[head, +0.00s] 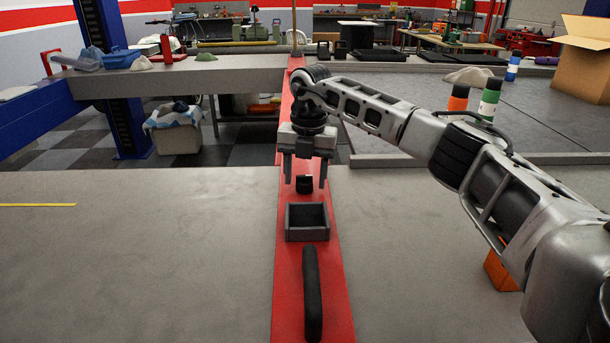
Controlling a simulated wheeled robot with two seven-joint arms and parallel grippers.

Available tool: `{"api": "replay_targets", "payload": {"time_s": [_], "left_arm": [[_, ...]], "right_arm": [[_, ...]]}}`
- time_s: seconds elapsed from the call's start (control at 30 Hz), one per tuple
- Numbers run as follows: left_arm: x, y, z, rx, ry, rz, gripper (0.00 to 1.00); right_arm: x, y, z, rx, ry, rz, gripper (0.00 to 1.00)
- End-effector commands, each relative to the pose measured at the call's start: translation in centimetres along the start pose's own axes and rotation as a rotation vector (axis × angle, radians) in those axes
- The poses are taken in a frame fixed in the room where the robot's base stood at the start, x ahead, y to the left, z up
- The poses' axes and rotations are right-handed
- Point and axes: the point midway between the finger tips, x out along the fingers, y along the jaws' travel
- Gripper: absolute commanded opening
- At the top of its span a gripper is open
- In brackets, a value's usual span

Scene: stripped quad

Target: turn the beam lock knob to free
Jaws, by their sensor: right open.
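A small black knob (304,185), which I take to be the beam lock knob, sits on the long red beam (345,300). Its turned position is too small to read, and no marking shows beside it. My right gripper (305,179) points down at the knob. Its two fingers are apart, one to each side of the knob in the picture. I cannot tell whether they are touching the knob or how far above it they are. My left gripper is out of view.
A dark open box (307,238) and a long black handle (312,293) sit on the beam nearer to me. An orange block (500,272) lies partly behind my right arm. Grey surface (140,260) is clear to the left, apart from a yellow strip (38,205).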

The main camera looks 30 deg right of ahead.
Motion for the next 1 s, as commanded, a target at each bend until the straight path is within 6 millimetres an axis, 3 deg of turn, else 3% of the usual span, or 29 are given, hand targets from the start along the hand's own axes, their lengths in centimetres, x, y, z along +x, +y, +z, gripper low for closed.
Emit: {"api": "replay_targets", "payload": {"time_s": [0.37, 0.5, 0.53, 1.0], "left_arm": [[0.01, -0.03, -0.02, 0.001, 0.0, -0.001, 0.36], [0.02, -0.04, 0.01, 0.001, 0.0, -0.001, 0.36], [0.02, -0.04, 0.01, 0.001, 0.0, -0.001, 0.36], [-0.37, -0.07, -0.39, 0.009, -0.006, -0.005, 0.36]], "right_arm": [[0.57, 0.01, 0.0, 0.0, 0.0, 0.0, 0.55], [0.56, 0.0, 0.0, 0.0, 0.0, -0.001, 0.16], [0.56, 0.0, 0.0, 0.0, 0.0, -0.001, 0.12], [0.36, -0.05, 0.05, -0.086, 0.006, -0.001, 0.12]]}}
